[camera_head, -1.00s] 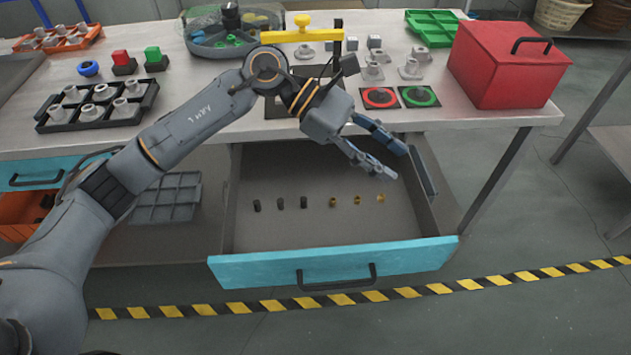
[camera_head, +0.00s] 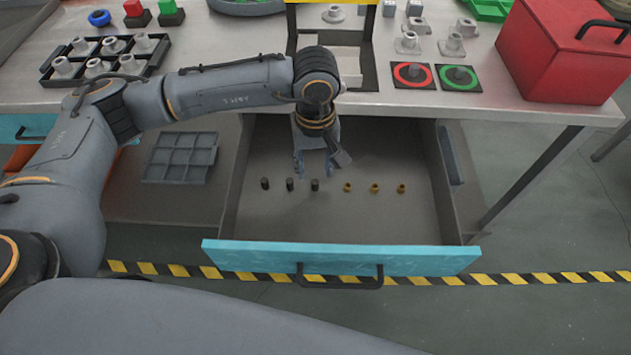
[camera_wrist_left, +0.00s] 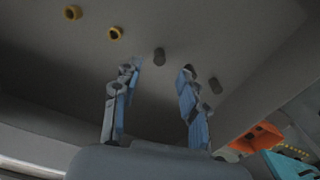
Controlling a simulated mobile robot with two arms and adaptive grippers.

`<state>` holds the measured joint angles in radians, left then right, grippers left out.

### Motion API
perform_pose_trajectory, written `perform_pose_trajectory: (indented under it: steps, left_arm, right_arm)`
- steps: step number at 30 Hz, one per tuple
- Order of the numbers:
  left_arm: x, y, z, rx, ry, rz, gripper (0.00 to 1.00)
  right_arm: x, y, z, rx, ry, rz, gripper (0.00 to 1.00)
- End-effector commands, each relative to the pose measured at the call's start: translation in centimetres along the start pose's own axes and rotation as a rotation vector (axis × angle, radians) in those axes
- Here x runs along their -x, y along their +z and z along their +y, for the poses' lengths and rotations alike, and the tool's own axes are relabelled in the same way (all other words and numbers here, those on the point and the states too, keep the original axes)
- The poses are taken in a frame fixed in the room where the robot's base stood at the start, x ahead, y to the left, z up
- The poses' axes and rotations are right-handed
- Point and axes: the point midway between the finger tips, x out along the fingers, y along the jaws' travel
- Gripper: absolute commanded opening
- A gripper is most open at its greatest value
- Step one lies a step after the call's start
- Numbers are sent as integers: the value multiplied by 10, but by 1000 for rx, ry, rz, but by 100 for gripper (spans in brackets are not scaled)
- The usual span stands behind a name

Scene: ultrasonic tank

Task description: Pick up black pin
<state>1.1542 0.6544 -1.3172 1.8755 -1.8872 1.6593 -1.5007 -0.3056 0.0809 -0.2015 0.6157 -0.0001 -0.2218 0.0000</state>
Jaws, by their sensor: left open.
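Three small black pins stand in a row on the floor of the open drawer: a left one (camera_head: 265,184), a middle one (camera_head: 290,184) and a right one (camera_head: 315,184). My left gripper (camera_head: 314,170) points down into the drawer, just behind the right pin, with its fingers open and empty. In the left wrist view the open fingers (camera_wrist_left: 158,72) frame the right pin (camera_wrist_left: 159,55), which shows between and beyond the tips. The middle pin (camera_wrist_left: 190,72) is partly behind one fingertip. My right gripper is not in view.
Several brass rings (camera_head: 374,188) continue the row to the right. The drawer's blue front (camera_head: 340,258) and side walls surround the pins. The table edge (camera_head: 400,108) lies above the drawer's back. A red box (camera_head: 565,50) stands on the table at right.

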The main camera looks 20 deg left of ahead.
Motion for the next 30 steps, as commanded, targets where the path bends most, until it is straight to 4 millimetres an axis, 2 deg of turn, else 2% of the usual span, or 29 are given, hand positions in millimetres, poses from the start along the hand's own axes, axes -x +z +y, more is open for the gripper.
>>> perform_pose_trajectory:
  steps: [5,13,21,22,28,30]
  left_arm:
    - [-13,0,0,0,-2,-3,43]
    - [-51,-2,0,0,-2,-4,43]
    - [-56,-2,0,0,1,-1,43]
    - [-56,-2,0,0,1,-1,41]
    - [-55,-2,0,0,1,-1,0]
    - [-55,-2,0,0,1,-1,0]
  right_arm:
    - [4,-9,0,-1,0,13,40]
    - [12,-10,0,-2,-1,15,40]
    - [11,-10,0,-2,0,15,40]
    - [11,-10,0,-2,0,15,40]
    - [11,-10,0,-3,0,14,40]
    - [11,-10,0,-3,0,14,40]
